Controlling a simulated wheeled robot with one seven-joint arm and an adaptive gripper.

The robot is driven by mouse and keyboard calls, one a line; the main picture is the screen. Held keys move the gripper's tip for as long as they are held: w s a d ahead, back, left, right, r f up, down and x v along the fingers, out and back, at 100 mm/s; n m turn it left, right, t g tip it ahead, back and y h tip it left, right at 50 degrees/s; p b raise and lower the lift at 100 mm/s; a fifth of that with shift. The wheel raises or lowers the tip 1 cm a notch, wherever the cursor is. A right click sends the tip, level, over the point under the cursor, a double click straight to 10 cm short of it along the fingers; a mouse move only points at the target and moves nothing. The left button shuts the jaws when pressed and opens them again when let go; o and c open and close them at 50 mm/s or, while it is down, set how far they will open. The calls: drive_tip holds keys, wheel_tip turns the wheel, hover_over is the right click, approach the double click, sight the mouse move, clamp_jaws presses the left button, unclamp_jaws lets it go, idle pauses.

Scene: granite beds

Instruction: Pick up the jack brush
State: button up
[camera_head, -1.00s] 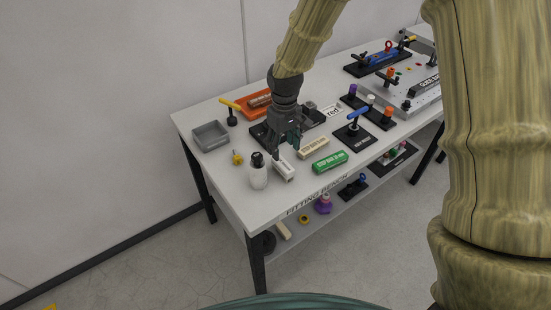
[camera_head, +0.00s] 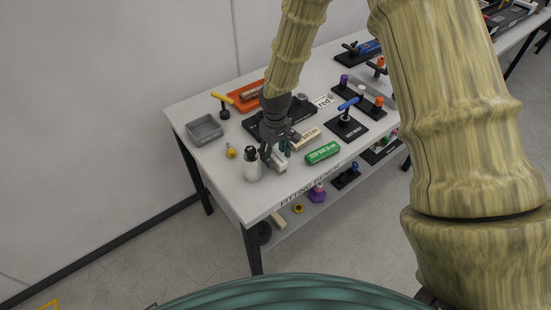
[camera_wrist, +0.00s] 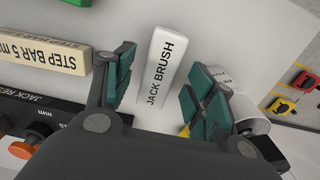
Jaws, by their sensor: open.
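The jack brush is a white block (camera_wrist: 160,68) with its name in black letters, lying on the white bench top. In the wrist view it lies between the two teal-padded fingers of my gripper (camera_wrist: 160,95), which are apart and not touching it. In the head view my gripper (camera_head: 280,148) is just above the jack brush (camera_head: 280,163) and partly covers it. A white bottle with a dark cap (camera_head: 252,168) stands close to its left; it also shows beside the right finger in the wrist view (camera_wrist: 250,115).
The beige step bar (camera_head: 306,139) and the green step bar (camera_head: 322,152) lie right of the brush. A grey tray (camera_head: 204,130), a yellow knob (camera_head: 231,152) and a yellow-handled tool (camera_head: 223,105) are to the left. A black rack is behind my gripper. The bench's front edge is close.

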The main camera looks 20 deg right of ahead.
sight(276, 155)
drive_tip(key=shift+d+f+p, duration=0.15)
drive_tip(key=shift+f+p, duration=0.45)
drive_tip(key=shift+f, duration=1.05)
drive_tip(key=c, duration=1.1)
